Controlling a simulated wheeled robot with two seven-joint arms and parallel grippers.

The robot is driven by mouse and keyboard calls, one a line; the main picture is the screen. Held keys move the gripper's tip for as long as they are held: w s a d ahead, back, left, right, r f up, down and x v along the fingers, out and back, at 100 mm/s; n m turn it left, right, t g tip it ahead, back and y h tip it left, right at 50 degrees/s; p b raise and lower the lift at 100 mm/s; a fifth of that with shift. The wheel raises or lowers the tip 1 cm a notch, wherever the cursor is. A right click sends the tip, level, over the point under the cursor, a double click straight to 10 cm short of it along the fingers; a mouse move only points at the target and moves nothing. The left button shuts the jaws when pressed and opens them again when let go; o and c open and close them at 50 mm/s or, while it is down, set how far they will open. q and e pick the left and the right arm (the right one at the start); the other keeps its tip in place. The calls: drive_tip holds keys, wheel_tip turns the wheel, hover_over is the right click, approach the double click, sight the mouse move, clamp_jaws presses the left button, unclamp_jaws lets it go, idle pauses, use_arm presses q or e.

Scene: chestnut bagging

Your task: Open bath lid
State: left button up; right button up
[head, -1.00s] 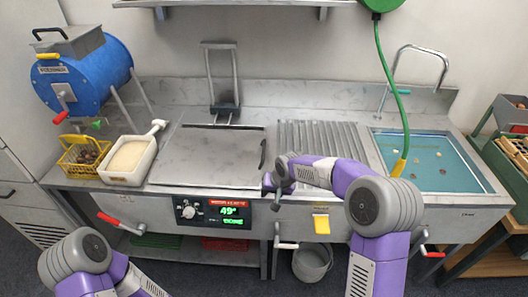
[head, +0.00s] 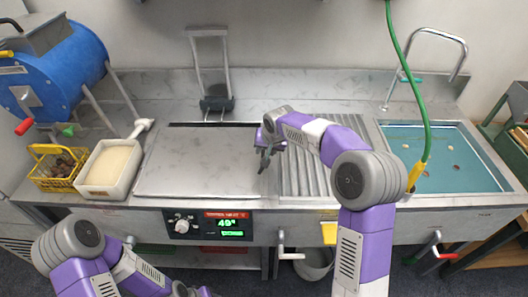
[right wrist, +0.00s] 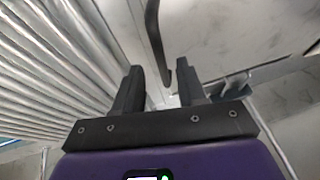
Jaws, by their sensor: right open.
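The bath lid (head: 200,165) is a flat grey metal panel, lying shut on the counter above the control panel with the 49° display. Its handle (right wrist: 154,38) is a dark curved bar that runs between the fingertips of my right gripper in the right wrist view, with gaps at the sides. My right gripper (head: 266,160) is open at the lid's right edge, pointing down, and covers much of the handle in the head view. I cannot tell whether a finger touches the handle. My left arm is low at the left, its gripper out of the picture.
A ribbed drainboard (head: 310,178) lies right of the lid, then a water-filled sink (head: 440,165) with a green hose (head: 416,110). Left of the lid stand a white tub (head: 108,168), a yellow basket (head: 58,168) and a blue drum (head: 60,75). A metal bracket (head: 211,75) rises behind.

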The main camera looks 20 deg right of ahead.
sight(263, 154)
drive_tip(key=shift+x, duration=1.5)
clamp_jaws()
